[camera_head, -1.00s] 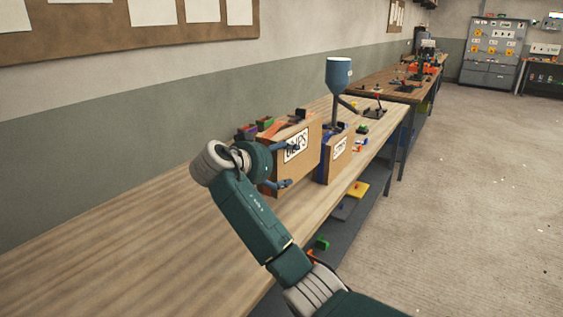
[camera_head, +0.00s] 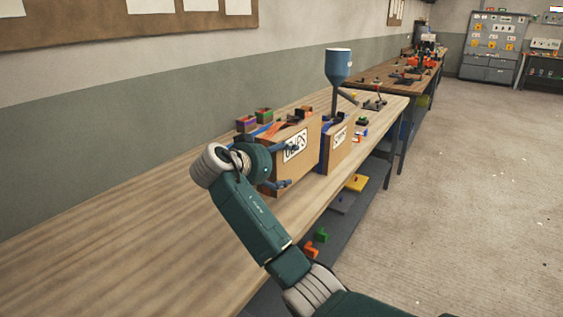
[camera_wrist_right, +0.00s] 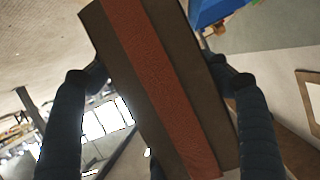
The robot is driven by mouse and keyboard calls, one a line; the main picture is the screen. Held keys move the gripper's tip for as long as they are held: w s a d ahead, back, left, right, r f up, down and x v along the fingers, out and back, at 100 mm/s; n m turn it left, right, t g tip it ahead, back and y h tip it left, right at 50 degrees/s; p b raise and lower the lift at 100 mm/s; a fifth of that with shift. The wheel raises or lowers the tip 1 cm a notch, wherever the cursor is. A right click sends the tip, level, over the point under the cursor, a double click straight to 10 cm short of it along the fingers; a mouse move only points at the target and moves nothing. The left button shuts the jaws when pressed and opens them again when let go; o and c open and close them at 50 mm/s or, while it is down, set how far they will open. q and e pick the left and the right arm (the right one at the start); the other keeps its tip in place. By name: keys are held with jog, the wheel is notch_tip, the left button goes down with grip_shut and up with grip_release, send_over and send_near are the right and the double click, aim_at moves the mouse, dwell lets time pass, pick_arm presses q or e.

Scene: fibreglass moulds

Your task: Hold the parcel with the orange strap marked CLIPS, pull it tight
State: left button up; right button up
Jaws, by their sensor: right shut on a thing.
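The parcel (camera_head: 306,160) is a brown box with a white label, partly covered by a finger, on its front face. It is at the bench's front edge in the head view; I cannot tell whether its underside touches the bench. My right gripper (camera_head: 288,165) has its blue fingers across the parcel's near end and is shut on it. In the right wrist view the parcel (camera_wrist_right: 205,75) lies between both fingers, with the orange strap (camera_wrist_right: 160,85) running lengthwise along its face. My left gripper is not in view.
A second brown labelled box (camera_head: 339,150) stands just beyond the parcel. A blue funnel (camera_head: 339,66) rises behind it. Small bins (camera_head: 246,124) stand towards the wall. The wooden bench (camera_head: 110,235) is clear at the near left. A lower shelf (camera_head: 335,225) holds coloured pieces.

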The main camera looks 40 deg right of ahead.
aim_at(281, 178)
jog(key=shift+f+b, duration=1.55)
jog(key=shift+f, duration=1.05)
jog(key=shift+f+b, duration=1.1)
jog(key=shift+f, duration=0.7)
jog(key=shift+f+b, duration=0.45)
jog(key=shift+f, duration=0.25)
jog(key=shift+s+f, duration=0.1)
jog(key=shift+f, duration=0.1)
jog(key=shift+f, duration=0.1)
